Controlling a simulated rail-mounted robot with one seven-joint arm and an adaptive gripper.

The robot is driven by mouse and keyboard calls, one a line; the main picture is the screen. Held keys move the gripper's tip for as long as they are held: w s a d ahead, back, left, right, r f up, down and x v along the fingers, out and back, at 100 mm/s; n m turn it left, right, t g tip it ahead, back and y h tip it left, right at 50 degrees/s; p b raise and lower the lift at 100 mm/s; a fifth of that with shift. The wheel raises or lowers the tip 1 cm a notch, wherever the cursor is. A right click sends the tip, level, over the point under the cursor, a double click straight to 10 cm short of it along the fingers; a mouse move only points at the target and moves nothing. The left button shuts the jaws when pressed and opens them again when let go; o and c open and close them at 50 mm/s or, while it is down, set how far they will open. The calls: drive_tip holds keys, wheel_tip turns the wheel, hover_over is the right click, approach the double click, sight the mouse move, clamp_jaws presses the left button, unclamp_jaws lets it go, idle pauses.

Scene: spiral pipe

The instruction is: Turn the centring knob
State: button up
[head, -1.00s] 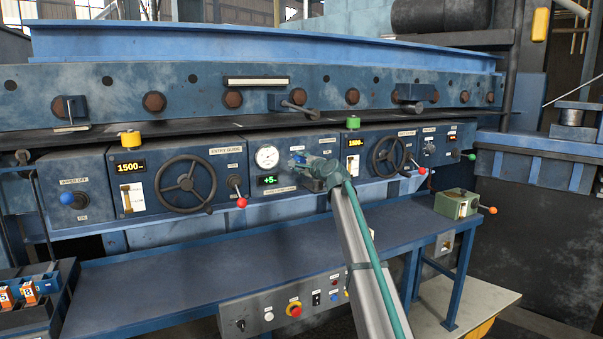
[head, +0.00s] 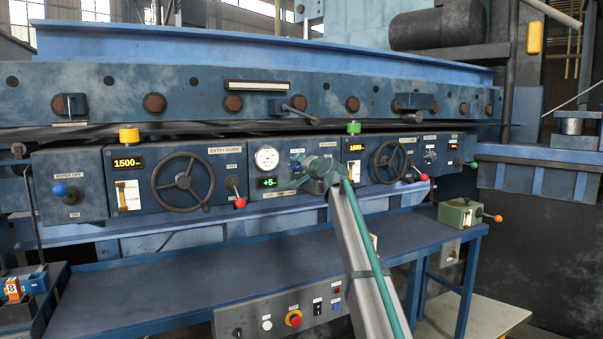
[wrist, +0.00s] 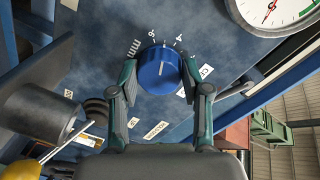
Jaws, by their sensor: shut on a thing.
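The centring knob is a round blue knob (wrist: 159,68) with a white pointer line, seen almost face-on in the wrist view. It sits on a blue panel with a printed scale around its upper side. My gripper (wrist: 160,76) is shut on it, with one dark green finger on each side. In the head view my gripper (head: 306,168) is at the middle panel, right of the round gauge and the green digital display (head: 267,183), which reads about +5. My wrist and arm largely hide the knob there.
A white dial gauge (head: 266,158) sits close to the knob. Black handwheels (head: 184,184) and a red-tipped lever (head: 239,202) stick out along the panel. A blue bench (head: 190,280) lies below, with a green box (head: 460,214) at its right end.

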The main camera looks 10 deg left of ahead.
drive_tip(key=shift+n, duration=0.4)
drive_tip(key=o, duration=1.2)
drive_tip(key=shift+c, duration=0.2)
drive_tip(key=v, duration=1.2)
